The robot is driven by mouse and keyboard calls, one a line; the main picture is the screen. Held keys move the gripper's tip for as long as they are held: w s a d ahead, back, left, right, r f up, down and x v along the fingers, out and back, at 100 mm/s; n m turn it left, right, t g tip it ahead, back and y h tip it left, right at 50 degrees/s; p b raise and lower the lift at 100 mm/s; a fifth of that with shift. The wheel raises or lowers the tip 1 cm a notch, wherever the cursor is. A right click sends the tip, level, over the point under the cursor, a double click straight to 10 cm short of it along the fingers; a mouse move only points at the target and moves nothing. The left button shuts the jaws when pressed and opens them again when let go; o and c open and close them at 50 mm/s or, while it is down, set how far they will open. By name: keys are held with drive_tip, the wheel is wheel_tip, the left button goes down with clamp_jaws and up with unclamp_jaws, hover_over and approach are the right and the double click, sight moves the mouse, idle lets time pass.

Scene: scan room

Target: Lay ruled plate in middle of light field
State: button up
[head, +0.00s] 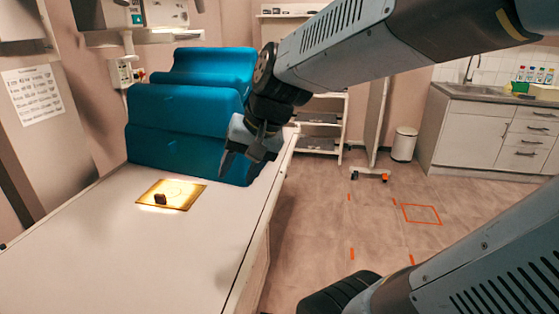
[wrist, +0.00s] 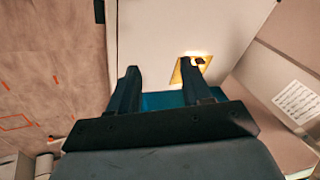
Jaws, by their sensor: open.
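A flat square plate, tan and yellow with faint round markings (head: 181,190), lies on the white table and is brightly lit. I take it for the ruled plate; rulings are too small to make out. Warm light spills past its near left edge onto the table (head: 152,208). A small dark block (head: 160,198) sits on its near left part. My gripper (head: 240,170) is open and empty, above the table's right side, to the right of the plate. In the wrist view, the plate (wrist: 178,74) shows partly behind the right finger of my gripper (wrist: 159,72).
The white table (head: 110,255) is bare in front of the plate. Blue padded blocks (head: 190,120) stand behind it. The table's right edge drops to the floor, which has orange tape marks (head: 422,214). A sink cabinet (head: 485,135) and white bin (head: 404,144) stand far right.

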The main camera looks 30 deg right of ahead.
drive_tip(key=s+d+r+n+t+h, duration=0.1)
drive_tip(key=s+d+r+n+h, duration=0.1)
drive_tip(key=s+d, duration=0.3)
drive_tip(key=shift+s+d+r+n+t+h, duration=0.25)
drive_tip(key=shift+d+n+h, duration=0.35)
drive_tip(key=shift+d+h, duration=0.3)
drive_tip(key=shift+w, duration=0.1)
drive_tip(key=shift+c, duration=0.6)
